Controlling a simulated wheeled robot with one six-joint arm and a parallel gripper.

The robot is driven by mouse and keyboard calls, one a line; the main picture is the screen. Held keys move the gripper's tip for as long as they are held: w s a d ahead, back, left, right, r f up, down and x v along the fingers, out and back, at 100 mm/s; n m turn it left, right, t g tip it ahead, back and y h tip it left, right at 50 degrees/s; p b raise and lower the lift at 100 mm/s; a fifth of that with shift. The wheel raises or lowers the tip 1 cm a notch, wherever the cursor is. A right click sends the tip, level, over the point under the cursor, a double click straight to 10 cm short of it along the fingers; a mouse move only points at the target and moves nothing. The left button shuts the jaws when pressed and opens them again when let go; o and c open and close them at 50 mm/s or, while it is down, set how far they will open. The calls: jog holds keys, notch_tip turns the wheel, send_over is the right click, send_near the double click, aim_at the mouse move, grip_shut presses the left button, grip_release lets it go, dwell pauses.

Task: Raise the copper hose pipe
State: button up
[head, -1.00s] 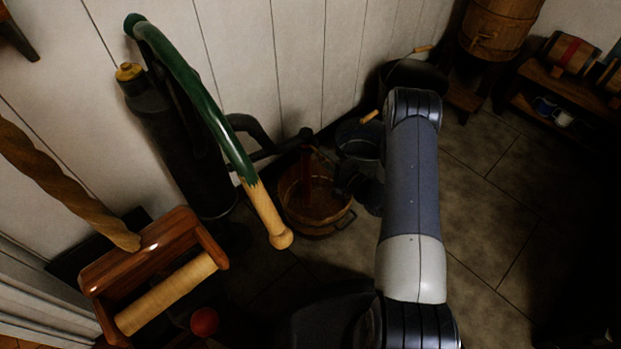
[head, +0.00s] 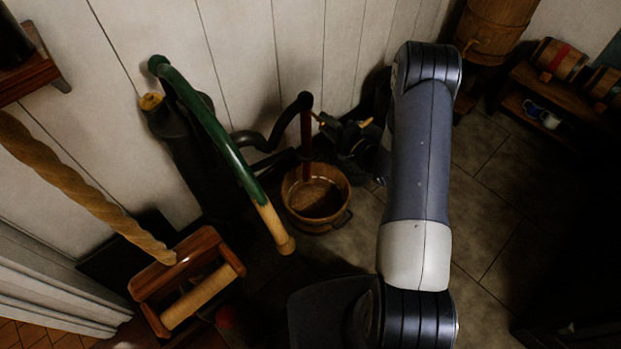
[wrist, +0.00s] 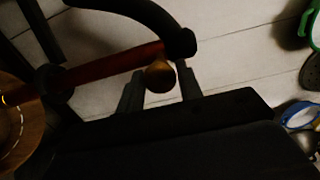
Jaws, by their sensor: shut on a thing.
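The copper hose pipe (head: 306,137) is a reddish-brown upright tube under a black elbow in the head view. Its lower part reaches down to the round wooden tub (head: 347,190). In the wrist view the pipe (wrist: 112,66) runs from the black elbow at upper right toward the tub (wrist: 28,128) at left. My gripper (wrist: 160,71) has one finger on each side of a rounded brownish knob beside the pipe's elbow end, and is shut on it. In the head view my gripper is dark, just right of the pipe, and partly hard to make out.
A black pump cylinder (head: 190,150) with a green, wooden-ended lever (head: 215,128) stands left of the pipe. A wooden roller frame (head: 218,250) and rope (head: 80,190) are at lower left. A barrel (head: 497,28) and a shelf with small casks are at upper right.

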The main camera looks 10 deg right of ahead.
notch_tip(320, 180, up, 12)
jog(key=p, duration=0.7)
jog(key=shift+r, duration=0.2)
jog(key=o, duration=1.1)
jog(key=shift+f, duration=0.15)
jog(key=v, duration=1.1)
